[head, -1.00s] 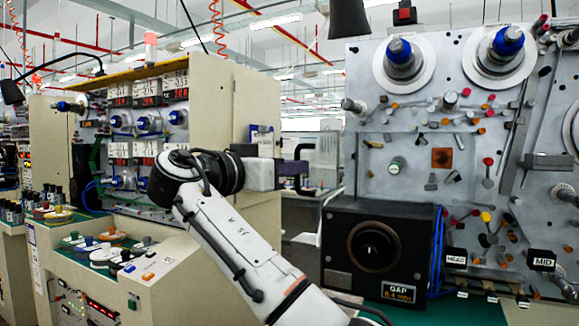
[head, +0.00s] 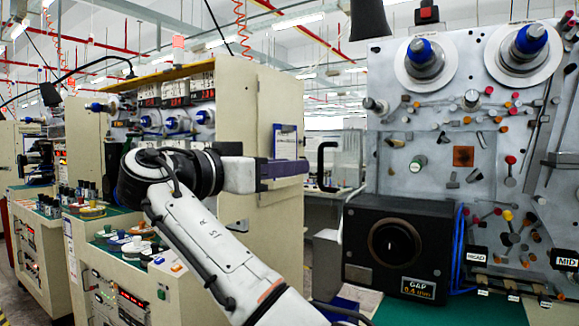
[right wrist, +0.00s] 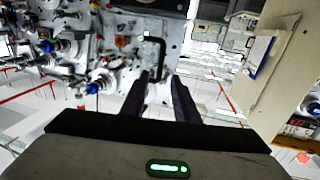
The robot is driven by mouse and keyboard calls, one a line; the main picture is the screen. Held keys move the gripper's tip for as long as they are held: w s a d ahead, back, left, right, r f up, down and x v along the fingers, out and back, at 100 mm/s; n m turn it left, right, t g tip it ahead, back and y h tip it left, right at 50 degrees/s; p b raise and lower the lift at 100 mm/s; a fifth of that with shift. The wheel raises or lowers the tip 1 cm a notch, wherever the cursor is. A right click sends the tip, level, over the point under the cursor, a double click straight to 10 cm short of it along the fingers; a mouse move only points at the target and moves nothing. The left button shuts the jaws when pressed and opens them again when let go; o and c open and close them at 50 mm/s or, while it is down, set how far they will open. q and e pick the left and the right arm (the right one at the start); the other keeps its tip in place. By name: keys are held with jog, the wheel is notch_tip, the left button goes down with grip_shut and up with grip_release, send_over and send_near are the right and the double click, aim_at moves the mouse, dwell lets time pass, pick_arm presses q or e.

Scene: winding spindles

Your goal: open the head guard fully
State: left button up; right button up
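A black C-shaped handle (head: 323,166) stands right of my right gripper (head: 304,168) in the head view. It looks like the handle of a see-through guard, but I cannot make out the guard panel's edges or how far open it is. A HEAD label (head: 476,255) is on the grey machine at the right. In the right wrist view the fingers of my right gripper (right wrist: 159,78) are apart and empty. The handle (right wrist: 162,58) shows just beyond the fingertips, near the gap, and does not look gripped. My left gripper is not in view.
The grey machine panel (head: 400,170) carries reels, rollers and pegs. A black GAP box (head: 425,215) stands in front of it, below the handle's level. A beige cabinet (head: 268,95) stands behind my right arm at the left. A MID label (head: 566,262) is at far right.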

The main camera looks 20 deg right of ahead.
jog(key=shift+s+a, duration=0.3)
jog(key=shift+a, duration=0.2)
jog(key=shift+c, duration=0.3)
